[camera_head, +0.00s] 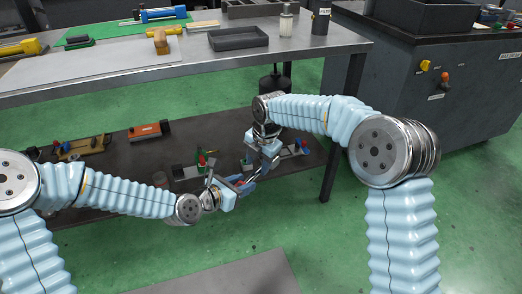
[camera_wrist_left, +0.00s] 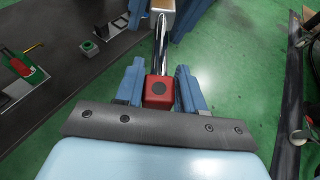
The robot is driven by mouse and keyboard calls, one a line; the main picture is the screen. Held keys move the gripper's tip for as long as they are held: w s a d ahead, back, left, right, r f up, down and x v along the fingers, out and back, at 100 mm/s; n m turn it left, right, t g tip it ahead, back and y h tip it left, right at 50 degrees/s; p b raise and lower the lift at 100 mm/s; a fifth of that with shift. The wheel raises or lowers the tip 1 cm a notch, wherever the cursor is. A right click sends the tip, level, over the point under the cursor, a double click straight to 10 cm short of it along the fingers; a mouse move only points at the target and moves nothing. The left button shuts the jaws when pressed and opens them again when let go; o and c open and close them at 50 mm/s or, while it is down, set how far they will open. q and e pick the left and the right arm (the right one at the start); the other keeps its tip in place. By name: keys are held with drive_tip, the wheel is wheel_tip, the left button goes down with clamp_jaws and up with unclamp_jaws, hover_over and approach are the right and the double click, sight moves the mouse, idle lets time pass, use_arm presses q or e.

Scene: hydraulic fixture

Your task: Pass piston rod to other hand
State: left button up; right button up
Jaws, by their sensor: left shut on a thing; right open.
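The piston rod is a shiny metal bar (camera_wrist_left: 162,45) with a red block (camera_wrist_left: 158,91) at its near end in the left wrist view. My left gripper (camera_wrist_left: 160,68) is shut on the red block, with a blue finger on each side. The rod points away from the left wrist. My right gripper (camera_wrist_left: 164,14) is open at the far end of the rod, with its blue fingers on either side of it. In the head view both grippers meet in front of the lower shelf, and the rod is mostly hidden between them.
The lower shelf (camera_head: 125,160) behind my grippers carries an orange block (camera_head: 149,131) and several small fixtures. Above is the grey workbench (camera_head: 110,78) with a dark tray (camera_head: 238,38). A dark cabinet (camera_head: 440,85) stands at right. Green floor lies open in front.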

drive_tip(key=shift+w+a+f, duration=0.15)
drive_tip(key=shift+f, duration=0.85)
drive_tip(key=shift+c, duration=0.4)
use_arm(q)
drive_tip(key=shift+s+d, duration=0.1)
use_arm(e)
drive_tip(key=shift+r, duration=0.1)
clamp_jaws()
use_arm(q)
drive_tip(key=o, duration=1.3)
